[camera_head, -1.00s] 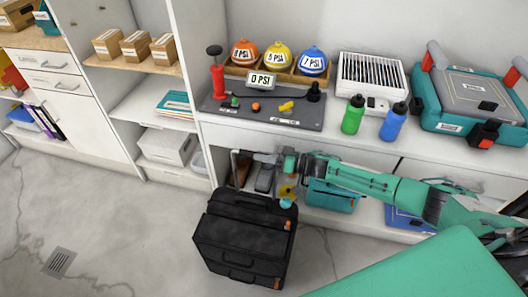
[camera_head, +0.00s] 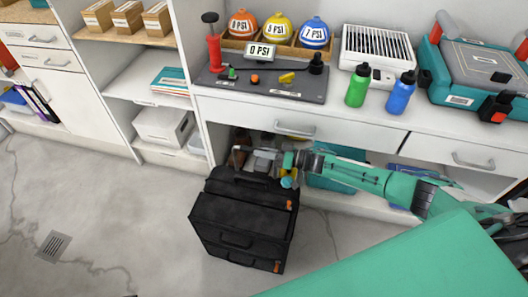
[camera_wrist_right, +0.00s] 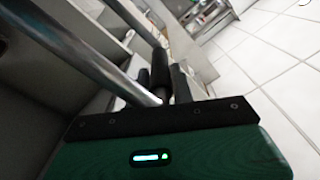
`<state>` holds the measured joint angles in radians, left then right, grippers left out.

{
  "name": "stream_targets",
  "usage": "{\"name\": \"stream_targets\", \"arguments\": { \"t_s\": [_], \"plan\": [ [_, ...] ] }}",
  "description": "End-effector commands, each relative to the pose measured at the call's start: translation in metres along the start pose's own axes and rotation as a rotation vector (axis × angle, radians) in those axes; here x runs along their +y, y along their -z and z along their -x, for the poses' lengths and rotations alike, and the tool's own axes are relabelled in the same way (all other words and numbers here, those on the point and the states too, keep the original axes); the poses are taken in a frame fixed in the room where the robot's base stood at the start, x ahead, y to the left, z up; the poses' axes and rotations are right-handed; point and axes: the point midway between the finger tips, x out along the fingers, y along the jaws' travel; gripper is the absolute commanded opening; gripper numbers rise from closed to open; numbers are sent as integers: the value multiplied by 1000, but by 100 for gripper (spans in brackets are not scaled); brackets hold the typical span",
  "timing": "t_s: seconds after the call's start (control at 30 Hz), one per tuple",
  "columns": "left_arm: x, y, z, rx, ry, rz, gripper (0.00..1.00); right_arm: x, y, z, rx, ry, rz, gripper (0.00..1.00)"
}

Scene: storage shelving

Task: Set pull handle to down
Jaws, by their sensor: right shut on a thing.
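A black wheeled case (camera_head: 243,218) with orange tags stands upright on the floor in front of the bench. My right gripper (camera_head: 264,159) reaches in from the right, just above the top rear of the case. It is shut on the pull handle, whose metal tubes (camera_wrist_right: 88,48) show in the right wrist view. There, the gripper's dark fingers (camera_wrist_right: 167,82) close around the handle. In the head view, the gripper and the case top hide most of the handle, and little height shows between gripper and case. My left gripper is out of view.
The white bench drawer (camera_head: 300,128) is just behind and above my right gripper. A teal box (camera_head: 335,180) lies under the bench behind my arm. A green bottle (camera_head: 357,87) and blue bottle (camera_head: 399,93) stand on the bench. The floor left of the case is clear.

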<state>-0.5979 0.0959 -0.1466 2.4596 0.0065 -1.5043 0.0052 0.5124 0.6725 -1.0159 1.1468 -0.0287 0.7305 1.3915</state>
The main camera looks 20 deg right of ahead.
Motion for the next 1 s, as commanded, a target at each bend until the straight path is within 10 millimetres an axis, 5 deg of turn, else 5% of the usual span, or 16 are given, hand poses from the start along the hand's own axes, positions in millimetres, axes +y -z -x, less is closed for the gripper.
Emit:
{"name": "stream_targets", "arguments": {
  "t_s": [0.27, 0.3, 0.4, 0.77, 1.0],
  "plan": [
    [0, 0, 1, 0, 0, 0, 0, -1, 4, -2, 7, 1, 0, 0],
    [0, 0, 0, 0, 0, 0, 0, -1, 4, -2, 7, 1, 0, 26],
    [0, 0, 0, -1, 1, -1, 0, -1, 4, -2, 7, 2, 1, 43],
    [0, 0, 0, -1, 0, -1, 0, -2, 3, 2, 5, 4, 1, 43],
    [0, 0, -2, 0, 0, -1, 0, 0, 2, 46, 2, -2, 1, 43]
  ]
}}
